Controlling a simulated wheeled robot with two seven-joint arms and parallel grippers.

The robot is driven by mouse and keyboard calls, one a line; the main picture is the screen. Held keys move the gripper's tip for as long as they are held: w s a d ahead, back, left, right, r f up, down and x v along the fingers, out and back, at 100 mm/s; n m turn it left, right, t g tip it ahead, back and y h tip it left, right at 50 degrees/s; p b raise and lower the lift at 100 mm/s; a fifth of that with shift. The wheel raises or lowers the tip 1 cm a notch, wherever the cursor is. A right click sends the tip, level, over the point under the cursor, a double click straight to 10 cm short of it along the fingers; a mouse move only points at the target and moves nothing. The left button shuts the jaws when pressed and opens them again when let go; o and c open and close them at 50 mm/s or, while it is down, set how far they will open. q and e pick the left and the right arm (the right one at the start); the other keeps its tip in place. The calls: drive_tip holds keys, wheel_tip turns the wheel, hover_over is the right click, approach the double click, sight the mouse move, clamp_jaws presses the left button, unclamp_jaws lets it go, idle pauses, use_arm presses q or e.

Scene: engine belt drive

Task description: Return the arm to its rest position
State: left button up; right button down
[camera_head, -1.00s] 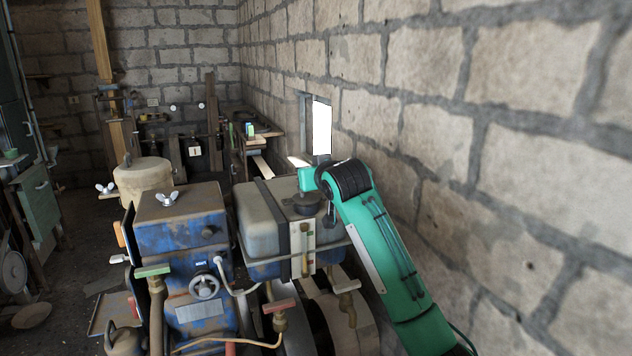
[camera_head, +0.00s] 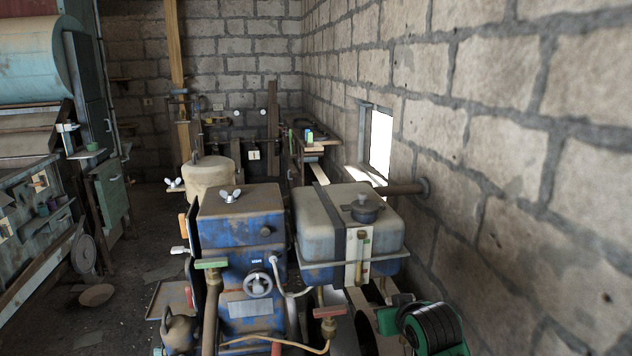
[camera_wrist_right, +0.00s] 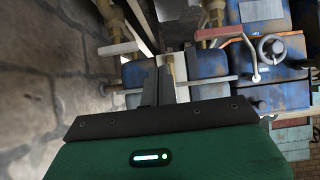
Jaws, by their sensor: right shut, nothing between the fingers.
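My right arm shows at the lower right of the head view, its green links and black ribbed joint (camera_head: 435,326) low beside the engine. Its gripper is mostly hidden or out of frame there. In the right wrist view the gripper's fingers (camera_wrist_right: 166,84) are shut and empty, pointing towards the engine. The blue engine block (camera_head: 240,235) stands at the middle of the head view. The grey-blue tank (camera_head: 325,225) with a dark round cap (camera_head: 364,208) sits right of it, clear of my arm. My left gripper is not in view.
A stone wall (camera_head: 500,180) runs close along the right, with a pipe (camera_head: 405,188) between it and the tank. Red-handled (camera_head: 330,312) and green-handled (camera_head: 211,263) valves stand at the engine's front. Open floor (camera_head: 130,285) lies to the left.

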drive_tip(key=s+d+f+g+h, duration=0.1)
drive_tip(key=s+d+f+g, duration=0.1)
drive_tip(key=s+f, duration=0.7)
drive_tip(key=s+d+f+g, duration=0.1)
drive_tip(key=s+f+g, duration=0.1)
drive_tip(key=s+f, duration=0.65)
drive_tip(key=s+d+f+g, duration=0.1)
drive_tip(key=s+d+g, duration=0.1)
drive_tip(key=s, duration=0.9)
drive_tip(key=s+d+f+g, duration=0.1)
drive_tip(key=s, duration=0.9)
wheel_tip(320, 180, down, 30)
drive_tip(key=g, duration=0.1)
drive_tip(key=s+d+f+g, duration=0.1)
drive_tip(key=s+d+f, duration=0.1)
drive_tip(key=s+f, duration=0.8)
drive_tip(key=s+d+f+h+b, duration=0.1)
drive_tip(key=s+f, duration=0.9)
drive_tip(key=f, duration=0.1)
drive_tip(key=shift+d+f+g, duration=0.4)
drive_tip(key=shift+s, duration=0.1)
